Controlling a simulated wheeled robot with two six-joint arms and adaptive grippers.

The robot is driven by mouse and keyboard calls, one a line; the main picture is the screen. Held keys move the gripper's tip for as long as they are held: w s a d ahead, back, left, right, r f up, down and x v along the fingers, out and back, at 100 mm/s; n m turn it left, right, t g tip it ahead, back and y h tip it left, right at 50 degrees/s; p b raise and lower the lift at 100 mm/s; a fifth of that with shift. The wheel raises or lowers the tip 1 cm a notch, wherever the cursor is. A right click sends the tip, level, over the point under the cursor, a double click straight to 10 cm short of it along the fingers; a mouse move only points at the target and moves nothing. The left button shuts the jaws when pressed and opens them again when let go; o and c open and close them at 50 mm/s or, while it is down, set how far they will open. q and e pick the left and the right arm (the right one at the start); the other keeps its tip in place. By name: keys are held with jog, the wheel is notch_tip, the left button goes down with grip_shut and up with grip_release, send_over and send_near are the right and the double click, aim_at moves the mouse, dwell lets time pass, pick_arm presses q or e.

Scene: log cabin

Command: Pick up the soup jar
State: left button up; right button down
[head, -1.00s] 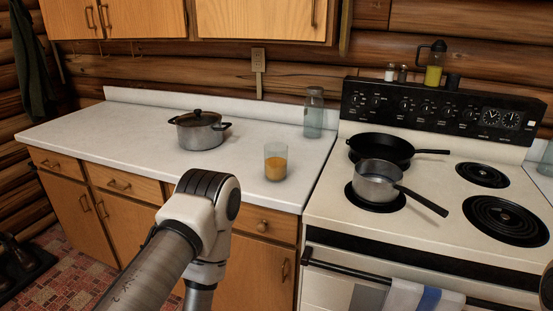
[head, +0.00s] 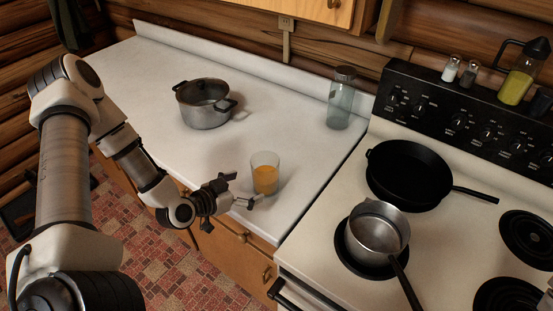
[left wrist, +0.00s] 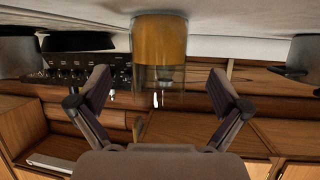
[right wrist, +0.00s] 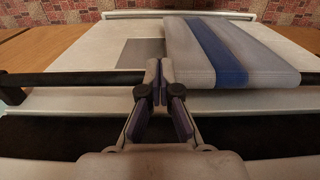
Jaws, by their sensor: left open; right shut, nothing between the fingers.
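The soup jar (head: 265,178) is a clear glass partly filled with orange soup, upright near the counter's front edge. My left gripper (head: 240,190) is open just left of it, low over the counter edge, its fingers pointing at the jar. In the left wrist view, which looks upside down, the jar (left wrist: 159,45) is centred ahead between the spread fingers (left wrist: 160,84), with nothing held. My right gripper (right wrist: 158,72) is shut and empty in the right wrist view. It is out of the head view.
A metal pot (head: 205,108) stands farther back on the white counter (head: 225,60). A tall empty glass jar (head: 341,98) is near the wall. Right of the counter, the stove holds a black skillet (head: 405,178) and a saucepan (head: 376,235). A striped towel (right wrist: 225,50) hangs near my right gripper.

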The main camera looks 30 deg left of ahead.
aim_at(256, 183)
pick_arm(q)
jog(key=shift+d+f, duration=0.15)
jog(key=shift+f, duration=0.05)
jog(key=x, duration=0.6)
jog(key=shift+w+r, duration=0.2)
jog(key=shift+r, duration=0.05)
jog(key=shift+s+r, duration=0.1)
jog(key=shift+s, duration=0.1)
jog(key=c, duration=1.5)
